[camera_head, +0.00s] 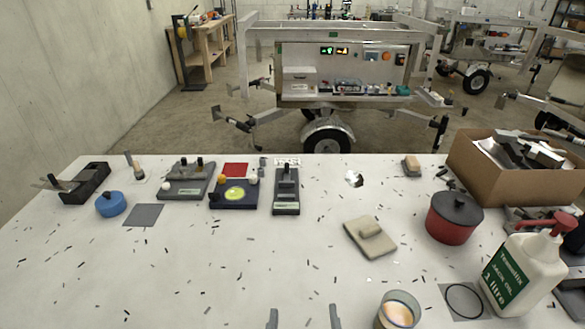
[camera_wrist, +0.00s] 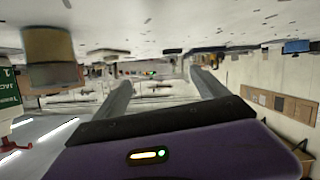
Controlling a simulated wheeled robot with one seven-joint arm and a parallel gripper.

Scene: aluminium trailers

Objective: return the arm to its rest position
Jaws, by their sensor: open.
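My gripper (camera_head: 303,318) shows only as two grey fingertips at the bottom edge of the head view, set apart with nothing between them. They are over the near middle of the white table (camera_head: 200,270). In the wrist view my gripper (camera_wrist: 158,88) has its two fingers spread, with empty space between them. The wrist picture is upside down, with the tabletop along its upper edge. The rest of my arm is out of the head view.
A glass (camera_head: 398,312) stands just right of the fingertips. A white bottle (camera_head: 524,272) with a red pump, a red pot (camera_head: 454,218) and a cardboard box (camera_head: 520,180) stand at the right. A beige cloth (camera_head: 370,238) lies mid-table. Several devices line the back left. The near left is clear except for scraps.

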